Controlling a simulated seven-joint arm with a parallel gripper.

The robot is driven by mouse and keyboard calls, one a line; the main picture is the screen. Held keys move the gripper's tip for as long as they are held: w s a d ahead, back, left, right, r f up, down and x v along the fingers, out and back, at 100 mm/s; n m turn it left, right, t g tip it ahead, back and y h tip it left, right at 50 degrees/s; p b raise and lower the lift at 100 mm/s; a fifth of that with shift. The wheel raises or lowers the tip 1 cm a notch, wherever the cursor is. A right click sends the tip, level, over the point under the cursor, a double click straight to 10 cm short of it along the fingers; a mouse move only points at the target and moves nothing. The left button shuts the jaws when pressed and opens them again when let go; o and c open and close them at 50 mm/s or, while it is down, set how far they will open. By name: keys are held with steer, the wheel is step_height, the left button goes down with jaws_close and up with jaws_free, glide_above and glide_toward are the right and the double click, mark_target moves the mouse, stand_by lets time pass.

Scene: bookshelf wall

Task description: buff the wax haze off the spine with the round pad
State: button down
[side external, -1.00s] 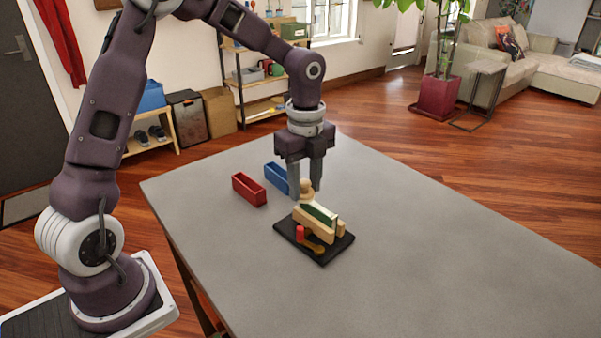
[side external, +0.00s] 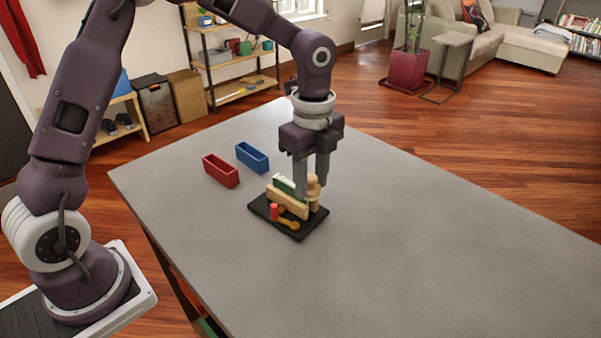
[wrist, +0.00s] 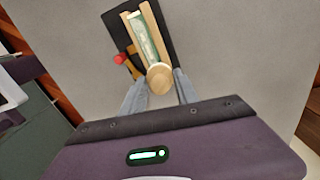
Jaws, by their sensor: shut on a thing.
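The round pad, with a pale wooden knob (side external: 314,183), is held between the fingers of my gripper (side external: 312,194). In the wrist view the knob (wrist: 159,78) sits between both fingertips, at the near end of the spine. The knob hides the pad's underside, so I cannot tell whether it touches. The green book spine (side external: 283,185) lies between wooden rails (side external: 287,203); in the wrist view the spine (wrist: 143,38) shows whitish, streaky patches. All this rests on a black board (side external: 262,208).
A red cylinder (side external: 274,212) and an ochre piece (side external: 289,222) lie on the board's front side. A red bin (side external: 221,171) and a blue bin (side external: 252,157) stand to the left. The grey table (side external: 420,240) is clear to the right.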

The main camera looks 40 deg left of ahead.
steer(key=shift+s+a, duration=0.15)
steer(key=shift+a, duration=1.6)
steer(key=shift+s+a, duration=0.15)
steer(key=shift+a, duration=1.6)
steer(key=shift+s+a, duration=0.15)
steer(key=shift+a, duration=1.6)
step_height(320, 180, up, 8)
steer(key=shift+r, duration=0.15)
